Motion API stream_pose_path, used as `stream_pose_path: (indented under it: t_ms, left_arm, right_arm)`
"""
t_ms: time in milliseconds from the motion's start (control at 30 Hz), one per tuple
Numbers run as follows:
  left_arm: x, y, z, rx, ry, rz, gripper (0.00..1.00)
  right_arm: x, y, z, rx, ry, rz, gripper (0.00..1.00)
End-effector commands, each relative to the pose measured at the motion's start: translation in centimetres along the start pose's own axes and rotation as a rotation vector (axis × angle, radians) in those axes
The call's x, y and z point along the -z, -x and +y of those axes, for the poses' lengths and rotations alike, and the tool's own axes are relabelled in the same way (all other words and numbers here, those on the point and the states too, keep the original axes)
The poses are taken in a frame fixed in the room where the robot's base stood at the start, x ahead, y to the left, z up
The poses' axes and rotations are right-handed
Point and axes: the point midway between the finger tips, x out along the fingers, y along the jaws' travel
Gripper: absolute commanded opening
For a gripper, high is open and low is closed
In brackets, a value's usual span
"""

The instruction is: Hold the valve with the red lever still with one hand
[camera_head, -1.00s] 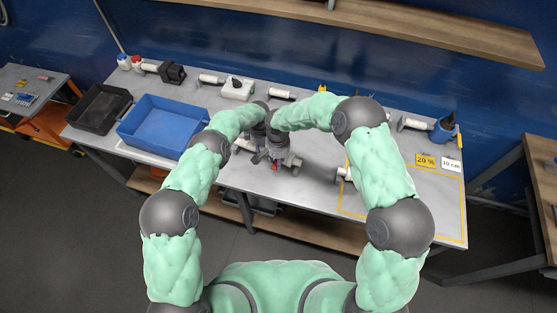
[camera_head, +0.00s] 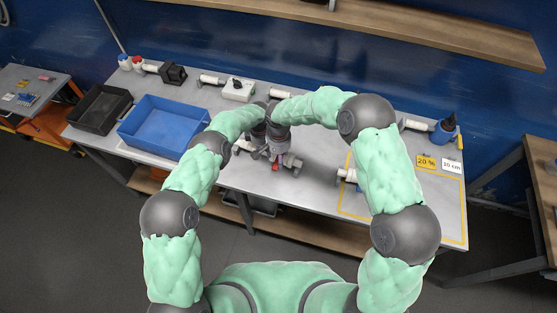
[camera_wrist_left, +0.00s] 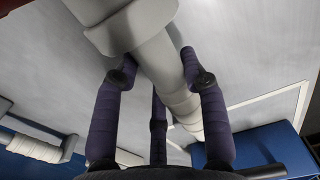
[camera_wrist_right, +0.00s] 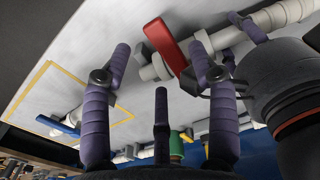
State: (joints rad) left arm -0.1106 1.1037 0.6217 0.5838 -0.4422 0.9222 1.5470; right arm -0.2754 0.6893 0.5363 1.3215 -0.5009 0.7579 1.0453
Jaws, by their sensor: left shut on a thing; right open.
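The valve with the red lever (camera_head: 292,161) is a grey-white pipe piece over the middle of the table. Its red lever (camera_wrist_right: 166,46) shows clearly in the right wrist view, and a small part shows in the head view (camera_head: 275,167). My left gripper (camera_wrist_left: 171,60) is shut on the pale pipe part (camera_wrist_left: 165,68) of the valve, with a finger on either side. My right gripper (camera_head: 279,151) is open, close beside the left one. In the right wrist view, its fingers (camera_wrist_right: 160,58) point toward the lever and pipe; contact cannot be told.
A blue bin (camera_head: 125,131) and a black bin (camera_head: 80,119) stand at the table's left. Pipe pieces (camera_head: 210,79) line the back edge.

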Motion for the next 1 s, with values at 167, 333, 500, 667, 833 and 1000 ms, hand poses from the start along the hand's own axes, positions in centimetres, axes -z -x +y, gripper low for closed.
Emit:
stream_pose_path:
  t_ms: [167, 333, 500, 667, 833, 1000]
  left_arm:
    - [0.0, -0.1, -0.1, 0.002, 0.001, -0.001, 0.0]
    - [0.0, -0.1, -0.1, 0.002, 0.001, -0.001, 0.0]
    - [0.0, -0.1, -0.1, 0.002, 0.001, -0.001, 0.0]
    - [0.0, -0.1, -0.1, 0.002, 0.001, -0.001, 0.0]
    - [0.0, -0.1, -0.1, 0.001, 0.001, -0.001, 0.0]
    - [0.0, -0.1, -0.1, 0.001, 0.001, -0.001, 0.51]
  right_arm:
    - [0.1, 3.8, -0.1, 0.002, 0.001, 0.003, 0.59]
    - [0.1, 6.6, 0.0, 0.001, 0.0, 0.001, 0.59]
    - [0.0, 8.1, 0.0, 0.0, 0.001, 0.0, 0.59]
    - [0.0, 8.5, 0.0, 0.0, 0.0, -0.001, 0.59]
    - [0.0, 8.5, 0.0, 0.0, 0.0, 0.0, 0.59]
    - [0.0, 8.5, 0.0, 0.0, 0.0, 0.0, 0.59]
